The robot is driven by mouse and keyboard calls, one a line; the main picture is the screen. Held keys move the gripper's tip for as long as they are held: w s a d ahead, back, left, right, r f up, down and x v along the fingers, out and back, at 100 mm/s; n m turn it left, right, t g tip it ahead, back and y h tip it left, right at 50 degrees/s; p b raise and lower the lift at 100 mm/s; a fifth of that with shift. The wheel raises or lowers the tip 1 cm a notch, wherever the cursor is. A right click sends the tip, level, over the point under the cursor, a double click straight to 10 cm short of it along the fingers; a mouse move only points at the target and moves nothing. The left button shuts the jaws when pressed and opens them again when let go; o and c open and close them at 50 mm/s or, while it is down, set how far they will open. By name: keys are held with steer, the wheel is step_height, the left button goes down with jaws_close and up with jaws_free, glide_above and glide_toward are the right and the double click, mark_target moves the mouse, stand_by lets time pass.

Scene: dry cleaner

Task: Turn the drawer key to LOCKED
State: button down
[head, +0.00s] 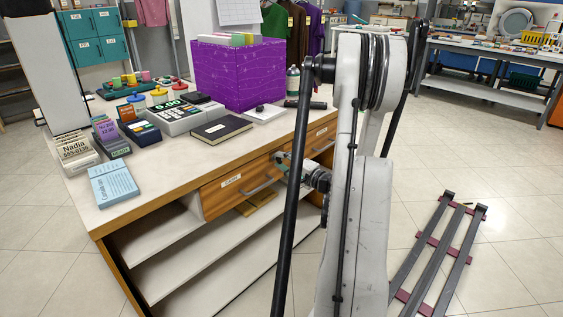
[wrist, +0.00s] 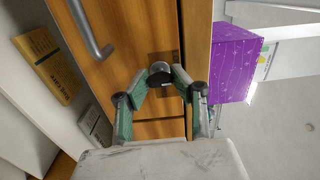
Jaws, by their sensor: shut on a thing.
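The dark, round-headed drawer key (wrist: 160,69) shows in the wrist view at the wooden drawer front, between the fingertips of my gripper (wrist: 161,79). The green-padded fingers are shut on it. The LOCKED marking is not readable, and the key's angle is hard to tell. In the head view my gripper (head: 281,163) reaches the counter front beside the drawer labelled CASH (head: 225,190), and the key is hidden there. The drawer's grey bar handle (wrist: 91,30) is at the upper left in the wrist view. The drawer looks shut.
The counter top (head: 165,178) overhangs the drawers. It bears a purple box (head: 238,75), a cash register (head: 178,117), a black notebook (head: 221,129) and card stacks. Open shelves (head: 205,260) lie below.

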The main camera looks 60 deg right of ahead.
steer(key=c, duration=1.4)
jaws_free()
steer(key=shift+c, duration=0.2)
steer(key=s+a, duration=0.1)
steer(key=s, duration=0.6)
steer(key=shift+s+a, duration=0.2)
steer(key=shift+s, duration=0.05)
steer(key=shift+w, duration=0.1)
